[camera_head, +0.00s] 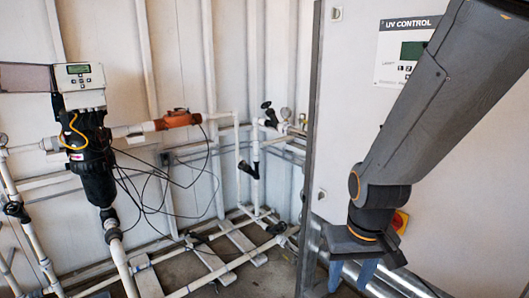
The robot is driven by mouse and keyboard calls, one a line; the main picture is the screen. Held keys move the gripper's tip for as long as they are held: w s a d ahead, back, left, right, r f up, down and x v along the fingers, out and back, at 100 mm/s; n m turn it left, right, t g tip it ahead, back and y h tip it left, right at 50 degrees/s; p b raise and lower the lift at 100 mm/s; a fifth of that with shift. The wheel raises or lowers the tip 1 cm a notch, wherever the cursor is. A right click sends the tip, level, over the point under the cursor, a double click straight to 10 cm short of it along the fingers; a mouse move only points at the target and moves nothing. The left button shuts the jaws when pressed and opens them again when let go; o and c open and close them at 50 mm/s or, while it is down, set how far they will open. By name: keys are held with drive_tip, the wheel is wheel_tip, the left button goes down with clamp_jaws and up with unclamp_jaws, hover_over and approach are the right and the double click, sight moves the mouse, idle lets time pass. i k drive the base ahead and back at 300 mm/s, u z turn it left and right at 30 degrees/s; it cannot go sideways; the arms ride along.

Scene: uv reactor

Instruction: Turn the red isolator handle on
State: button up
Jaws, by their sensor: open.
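The red isolator handle (400,222) shows as a small red and yellow patch low on the front of the white UV control cabinet (475,170). My wrist hides most of it, so I cannot tell which way the handle is turned. My gripper (351,275) is in front of the cabinet, lower and to the left of the handle in the picture. Its two blue-grey fingers point down and are apart, with nothing seen between them. The gripper appears clear of the handle.
The cabinet's left edge (311,150) stands near my gripper. Metallic pipes (375,282) run low behind the fingers. At left are a black filter housing (93,165) with a grey controller (80,80), white pipes, loose black cables and an orange fitting (178,119).

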sight(397, 223)
drive_tip(key=u, duration=0.05)
drive_tip(key=k, duration=0.5)
drive_tip(key=z, duration=2.4)
drive_tip(key=k, duration=0.3)
drive_tip(key=u, duration=1.2)
